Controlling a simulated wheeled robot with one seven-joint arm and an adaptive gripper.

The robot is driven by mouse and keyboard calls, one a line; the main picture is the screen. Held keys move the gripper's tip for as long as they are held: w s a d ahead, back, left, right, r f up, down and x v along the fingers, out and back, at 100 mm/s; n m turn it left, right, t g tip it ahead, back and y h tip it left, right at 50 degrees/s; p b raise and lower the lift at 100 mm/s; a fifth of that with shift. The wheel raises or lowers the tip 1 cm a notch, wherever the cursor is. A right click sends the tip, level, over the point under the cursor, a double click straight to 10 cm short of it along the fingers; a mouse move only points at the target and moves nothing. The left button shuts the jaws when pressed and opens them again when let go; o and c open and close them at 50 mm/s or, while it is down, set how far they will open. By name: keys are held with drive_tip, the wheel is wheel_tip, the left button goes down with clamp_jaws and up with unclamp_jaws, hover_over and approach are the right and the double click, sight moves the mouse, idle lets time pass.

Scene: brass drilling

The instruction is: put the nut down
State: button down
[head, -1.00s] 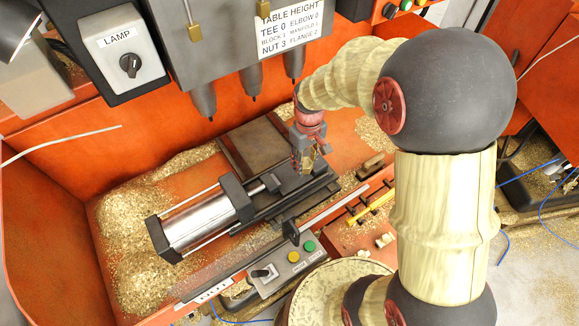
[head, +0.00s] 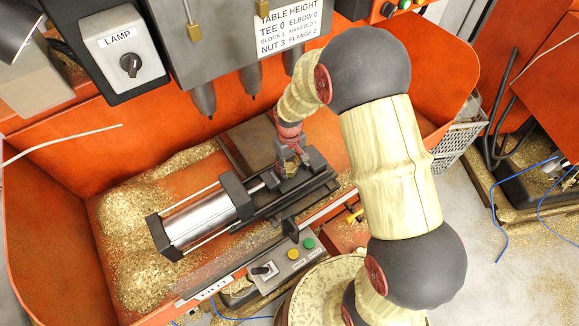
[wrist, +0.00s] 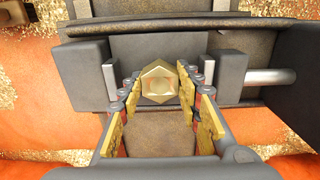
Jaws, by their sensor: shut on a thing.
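The brass nut (wrist: 159,81) is a gold hexagonal piece in the wrist view. It sits between the yellow-padded fingertips of my gripper (wrist: 160,92), which is shut on it. In the head view my gripper (head: 291,165) is at the vise (head: 308,177), low over its jaw area; the nut is hardly visible there. In the wrist view the grey vise jaw (wrist: 88,75) lies behind and to both sides of the nut. I cannot tell whether the nut touches the vise.
A silver cylinder (head: 197,219) lies left of the vise. Drill spindles (head: 250,80) hang above and behind. Brass chips (head: 135,240) are heaped at the left. Orange walls enclose the tray.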

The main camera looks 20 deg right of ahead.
drive_tip(key=c, duration=1.7)
unclamp_jaws()
drive_tip(key=shift+f, duration=0.15)
drive_tip(key=o, duration=0.5)
drive_tip(key=shift+c, duration=0.2)
wheel_tip(320, 180, up, 12)
wheel_tip(320, 180, up, 13)
drive_tip(key=m+t, duration=0.1)
drive_tip(key=t, duration=0.1)
hover_over(290, 168)
drive_tip(key=s, duration=0.7)
drive_tip(key=s+r+m+t, duration=0.1)
drive_tip(key=s+r, duration=0.3)
drive_tip(key=s, duration=0.3)
drive_tip(key=s+r+m+t, duration=0.1)
drive_tip(key=s+r, duration=0.3)
drive_tip(key=s, duration=0.4)
drive_tip(key=shift+s+r+t, duration=0.2)
drive_tip(key=shift+t, duration=0.6)
